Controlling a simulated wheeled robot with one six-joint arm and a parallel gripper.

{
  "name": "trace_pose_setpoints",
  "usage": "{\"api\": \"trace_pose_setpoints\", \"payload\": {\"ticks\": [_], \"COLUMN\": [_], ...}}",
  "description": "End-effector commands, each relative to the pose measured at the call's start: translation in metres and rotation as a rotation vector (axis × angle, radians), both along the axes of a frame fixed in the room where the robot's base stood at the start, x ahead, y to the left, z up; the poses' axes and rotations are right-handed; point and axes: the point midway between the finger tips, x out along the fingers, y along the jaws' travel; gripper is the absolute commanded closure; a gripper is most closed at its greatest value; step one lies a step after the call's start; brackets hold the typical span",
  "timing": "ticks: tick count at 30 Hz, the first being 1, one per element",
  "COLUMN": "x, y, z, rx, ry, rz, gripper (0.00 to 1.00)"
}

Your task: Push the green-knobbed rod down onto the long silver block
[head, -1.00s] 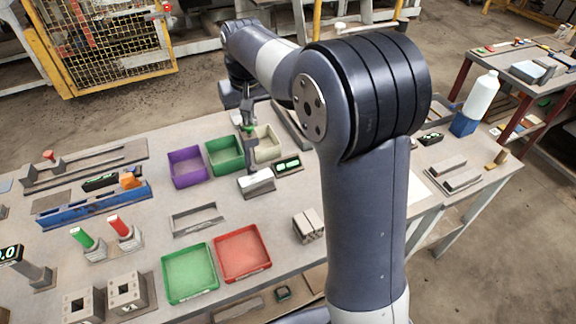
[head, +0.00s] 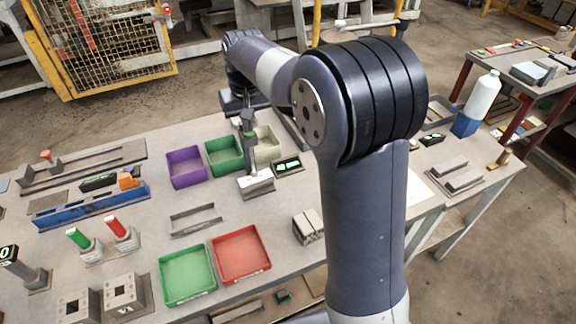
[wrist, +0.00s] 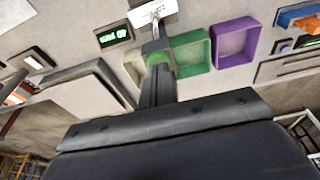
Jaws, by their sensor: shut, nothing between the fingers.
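The green knob of the rod (head: 249,135) is right under my gripper (head: 248,124) in the head view. I cannot tell whether the rod's lower end touches the block.
Purple (head: 186,167), green (head: 225,155) and cream trays stand close behind the block. A small green-lit display (head: 289,165) is at its right. A grey open frame (head: 196,219), a lower green tray (head: 188,275) and a red tray (head: 242,253) lie nearer.

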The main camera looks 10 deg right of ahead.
Motion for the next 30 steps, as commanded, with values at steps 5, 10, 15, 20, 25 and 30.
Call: {"api": "trace_pose_setpoints", "payload": {"ticks": [5, 10, 15, 20, 25, 30], "x": [0.0, 0.0, 0.0, 0.0, 0.0, 0.0], "y": [0.0, 0.0, 0.0, 0.0, 0.0, 0.0], "z": [0.0, 0.0, 0.0, 0.005, 0.019, 0.033], "rx": [0.0, 0.0, 0.0, 0.0, 0.0, 0.0], "ry": [0.001, 0.001, 0.001, 0.001, 0.001, 0.001], "rz": [0.0, 0.0, 0.0, 0.0, 0.0, 0.0], "gripper": [1.0, 1.0, 1.0, 1.0, 1.0, 1.0]}}
